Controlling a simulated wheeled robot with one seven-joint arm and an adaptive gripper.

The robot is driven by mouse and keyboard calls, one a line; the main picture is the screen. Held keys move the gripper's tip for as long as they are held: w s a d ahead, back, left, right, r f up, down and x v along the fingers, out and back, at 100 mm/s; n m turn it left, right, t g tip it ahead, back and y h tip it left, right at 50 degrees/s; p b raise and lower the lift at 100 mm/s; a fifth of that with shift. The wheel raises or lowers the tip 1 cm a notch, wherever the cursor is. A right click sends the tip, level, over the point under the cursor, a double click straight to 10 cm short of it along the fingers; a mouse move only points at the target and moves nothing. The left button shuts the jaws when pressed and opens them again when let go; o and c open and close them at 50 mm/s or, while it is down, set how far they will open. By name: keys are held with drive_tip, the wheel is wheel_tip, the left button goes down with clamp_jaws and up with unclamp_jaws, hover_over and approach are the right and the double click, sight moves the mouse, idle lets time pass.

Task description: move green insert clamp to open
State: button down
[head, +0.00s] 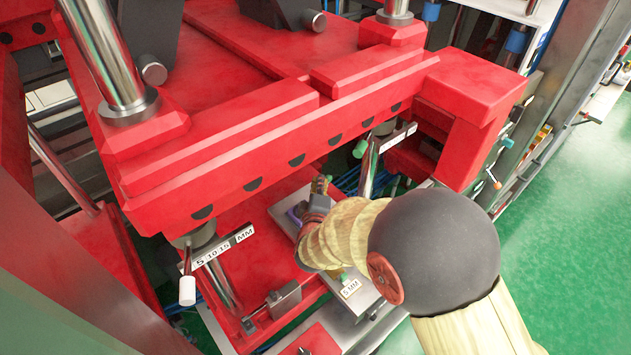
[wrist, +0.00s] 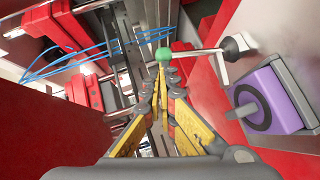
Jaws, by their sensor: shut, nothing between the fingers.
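The green insert clamp shows in the wrist view as a round green knob (wrist: 163,55) on a thin metal rod. The rod runs right to a pale pivot fitting beside a red wall. My gripper (wrist: 160,84) is shut and empty, its yellow fingers converging just below the knob in the picture. Whether the fingertips touch the knob is unclear. In the head view my gripper (head: 322,186) is under the red crossbeam, over a grey plate, largely covered by my arm. A green-tipped handle (head: 360,148) shows under the beam's right part; I cannot tell whether it is the same clamp.
A purple block (wrist: 268,97) with a dark ring sits right of the fingers. The red crossbeam (head: 270,140) spans above my gripper. A white-tipped handle (head: 187,290) hangs at left. Blue hoses (wrist: 85,55) run at upper left in the wrist view.

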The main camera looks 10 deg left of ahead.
sight(332, 176)
drive_tip(key=w+d+m+g+p, duration=0.1)
drive_tip(key=w+d+m+g, duration=0.1)
drive_tip(key=shift+w+d+r+g+y+p, duration=0.2)
drive_tip(key=shift+w+d+g+y+p, duration=0.1)
drive_tip(key=shift+w+g+p, duration=0.1)
drive_tip(key=shift+w+d+f, duration=0.2)
drive_tip(key=shift+d+f, duration=0.05)
drive_tip(key=shift+w+d+f+b, duration=0.5)
drive_tip(key=shift+w+d+b, duration=0.15)
drive_tip(key=shift+w, duration=0.15)
drive_tip(key=shift+w+d+f+b, duration=0.5)
drive_tip(key=shift+w+d, duration=0.15)
drive_tip(key=shift+w, duration=0.1)
drive_tip(key=shift+w, duration=0.1)
drive_tip(key=shift+f, duration=0.1)
